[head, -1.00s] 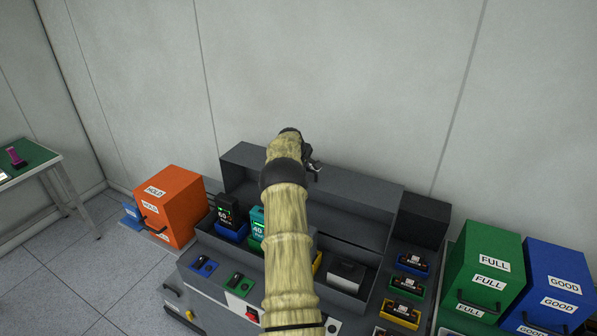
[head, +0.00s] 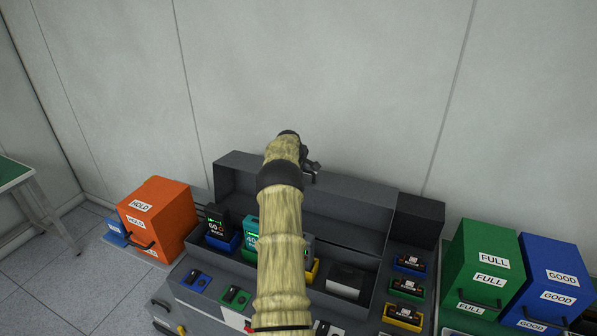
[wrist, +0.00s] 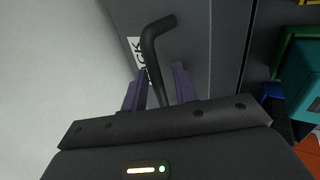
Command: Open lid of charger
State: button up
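In the wrist view, a bent black bar handle (wrist: 153,48) stands on a dark grey panel (wrist: 195,40). A white label on the panel, partly hidden, ends in "CK". I cannot tell for sure that this panel is the charger's lid. My gripper (wrist: 158,80) has its two purple fingers apart, one on each side of the handle, with a gap visible on the right. In the head view my gripper (head: 312,172) is by the back of the grey charging station (head: 340,205), whose long back section is partly hidden by my arm.
An orange HOLD bin (head: 165,215) is on the left. A green FULL bin (head: 485,262) and a blue GOOD bin (head: 560,280) are on the right. A wall rises behind.

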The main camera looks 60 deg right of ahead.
jog(key=shift+s+d, duration=0.1)
jog(key=shift+s, duration=0.2)
jog(key=shift+w+a+r, duration=0.1)
jog(key=shift+w+a, duration=0.15)
jog(key=shift+w, duration=0.05)
jog(key=shift+a+r+b, duration=0.2)
jog(key=shift+r+b, duration=0.1)
jog(key=shift+b, duration=0.05)
jog(key=b+v, duration=0.5)
jog(key=v, duration=1.1)
jog(key=shift+s+r, duration=0.2)
jog(key=shift+s, duration=0.05)
jog(key=shift+w+a, duration=0.1)
jog(key=shift+w, duration=0.05)
